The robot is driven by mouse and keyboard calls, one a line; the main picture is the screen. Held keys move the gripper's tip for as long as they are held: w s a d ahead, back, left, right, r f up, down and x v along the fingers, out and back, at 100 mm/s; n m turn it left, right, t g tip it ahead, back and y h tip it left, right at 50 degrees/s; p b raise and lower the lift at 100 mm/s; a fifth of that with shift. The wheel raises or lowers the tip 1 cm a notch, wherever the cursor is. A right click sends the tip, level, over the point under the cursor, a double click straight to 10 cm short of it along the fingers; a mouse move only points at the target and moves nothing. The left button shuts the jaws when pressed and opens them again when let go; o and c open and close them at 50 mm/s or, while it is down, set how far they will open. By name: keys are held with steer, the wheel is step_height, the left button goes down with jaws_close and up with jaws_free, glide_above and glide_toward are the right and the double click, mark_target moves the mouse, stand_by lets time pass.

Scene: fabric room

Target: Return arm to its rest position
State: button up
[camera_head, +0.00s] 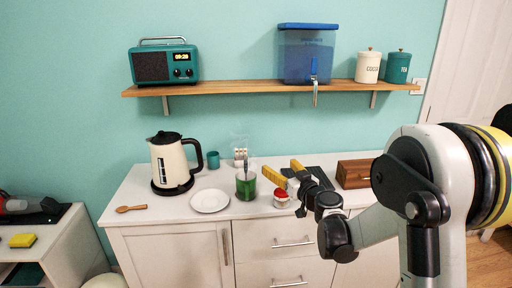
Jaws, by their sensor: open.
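My arm comes in from the right side of the head view and reaches left over the white cabinet. My gripper (283,174), with yellow fingers, is open at the end of the arm, above the counter's front part. Nothing shows between its fingers. A green cup (245,187) with a utensil standing in it is just left of the gripper. A small red and white pot (281,198) sits just below the fingers. I cannot tell whether the fingers touch anything.
The white counter (170,212) carries a cream kettle (172,163), a white plate (210,201), a wooden spoon (131,208), a teal cup (213,160) and a wooden box (354,174). A wooden shelf (230,88) above holds a radio (164,64), blue dispenser (307,54) and two canisters.

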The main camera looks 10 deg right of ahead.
steer(key=s+a+r+g, duration=0.2)
steer(key=s+a+g, duration=0.1)
steer(key=s, duration=0.6)
steer(key=s+a+r+g, duration=0.2)
steer(key=s+a, duration=0.1)
steer(key=s, duration=0.6)
steer(key=s+d+f+m+g+h, duration=0.1)
steer(key=s+d+f+g+h, duration=0.1)
steer(key=s, duration=0.9)
steer(key=s+d+f+m+g+h, duration=0.2)
steer(key=s+d+f, duration=0.3)
steer(key=s, duration=0.6)
steer(key=shift+s+d+f+g+h, duration=0.15)
steer(key=shift+s+d+g+h, duration=0.2)
steer(key=shift+h, duration=0.35)
